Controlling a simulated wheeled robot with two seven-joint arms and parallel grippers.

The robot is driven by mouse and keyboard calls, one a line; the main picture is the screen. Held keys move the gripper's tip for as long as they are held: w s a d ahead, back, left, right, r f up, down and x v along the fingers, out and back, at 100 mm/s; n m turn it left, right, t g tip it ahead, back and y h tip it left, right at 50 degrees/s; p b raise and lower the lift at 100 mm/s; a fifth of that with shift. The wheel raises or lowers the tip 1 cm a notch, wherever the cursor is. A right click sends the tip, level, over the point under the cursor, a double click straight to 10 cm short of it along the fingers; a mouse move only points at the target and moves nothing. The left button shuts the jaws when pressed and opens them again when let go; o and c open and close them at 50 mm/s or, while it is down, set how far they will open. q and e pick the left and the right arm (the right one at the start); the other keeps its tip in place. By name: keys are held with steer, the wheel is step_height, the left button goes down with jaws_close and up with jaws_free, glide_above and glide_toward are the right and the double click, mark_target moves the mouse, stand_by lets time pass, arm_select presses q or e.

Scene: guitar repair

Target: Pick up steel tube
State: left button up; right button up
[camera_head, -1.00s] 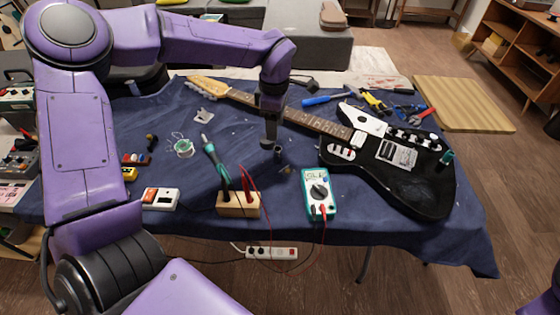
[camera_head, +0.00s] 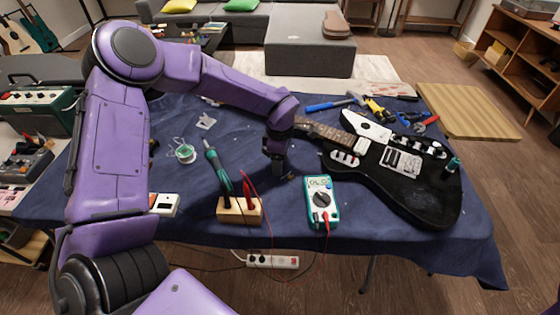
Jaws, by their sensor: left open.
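My left gripper (camera_head: 279,174) points down, low over the blue cloth, between the soldering iron stand and the guitar neck. It is open, but the gap between its fingers is hard to see from here. I cannot make out the steel tube clearly. A small dark shape (camera_head: 289,177) shows at the fingertips, too small to tell what it is, and the gripper hides part of that spot. My right gripper is not in view.
A green multimeter (camera_head: 321,203) lies to the right of the gripper. A wooden stand (camera_head: 240,211) with a soldering iron (camera_head: 216,165) is to the left. A black electric guitar (camera_head: 420,190) lies at right, its neck (camera_head: 325,131) behind the gripper. Solder wire (camera_head: 185,153) lies further left.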

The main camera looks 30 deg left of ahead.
arm_select(q)
jaws_close()
